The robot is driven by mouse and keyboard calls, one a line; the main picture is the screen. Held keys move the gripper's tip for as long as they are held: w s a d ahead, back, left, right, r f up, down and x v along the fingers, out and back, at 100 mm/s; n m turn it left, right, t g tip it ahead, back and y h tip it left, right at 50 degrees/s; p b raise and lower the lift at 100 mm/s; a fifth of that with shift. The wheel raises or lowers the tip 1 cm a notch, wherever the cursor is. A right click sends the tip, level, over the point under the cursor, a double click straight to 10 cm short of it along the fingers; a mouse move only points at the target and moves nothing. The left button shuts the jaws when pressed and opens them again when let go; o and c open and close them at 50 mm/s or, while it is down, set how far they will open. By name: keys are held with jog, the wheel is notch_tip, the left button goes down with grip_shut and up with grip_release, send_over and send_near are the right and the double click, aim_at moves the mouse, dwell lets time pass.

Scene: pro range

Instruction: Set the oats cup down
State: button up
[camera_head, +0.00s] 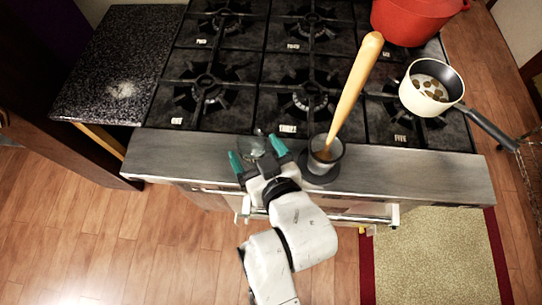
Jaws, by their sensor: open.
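My gripper (254,152) is open over the grey front ledge (180,150) of the stove, its teal fingertips spread apart. A small see-through cup (252,146) shows between the fingertips, at the back edge of the ledge. It seems to be the oats cup, but I cannot make out its contents. It looks upright and seems to rest on the ledge. Whether a fingertip touches it I cannot tell. My wrist hides the ledge just in front of it.
Close to the right, a dark grey cup (326,166) holds a long wooden-handled tool (355,90). A saucepan (431,88) with brown pieces and a red pot (415,20) stand on the stove's right side. The ledge is clear on the left. A dark speckled counter (115,60) adjoins the stove.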

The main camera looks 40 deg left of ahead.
jog(key=b+v, duration=0.1)
jog(key=v, duration=0.9)
jog(key=shift+d, duration=0.1)
jog(key=w+d+f+m+h, duration=0.2)
jog(key=d+f+m+h, duration=0.3)
jog(key=d, duration=0.6)
jog(key=w+d+f+m+h, duration=0.1)
jog(key=d+f+m+h, duration=0.15)
jog(key=d+f, duration=0.65)
jog(key=s+d+f+m+g+h, duration=0.2)
jog(key=s+d, duration=0.3)
jog(key=d, duration=0.3)
jog(key=s+d+f+m+g+h, duration=0.2)
jog(key=s+d+m+g, duration=0.1)
jog(key=d, duration=0.6)
jog(key=shift+s+d+h, duration=0.15)
jog(key=shift+s+h, duration=0.2)
jog(key=shift+s, duration=0.55)
jog(key=shift+m, duration=0.25)
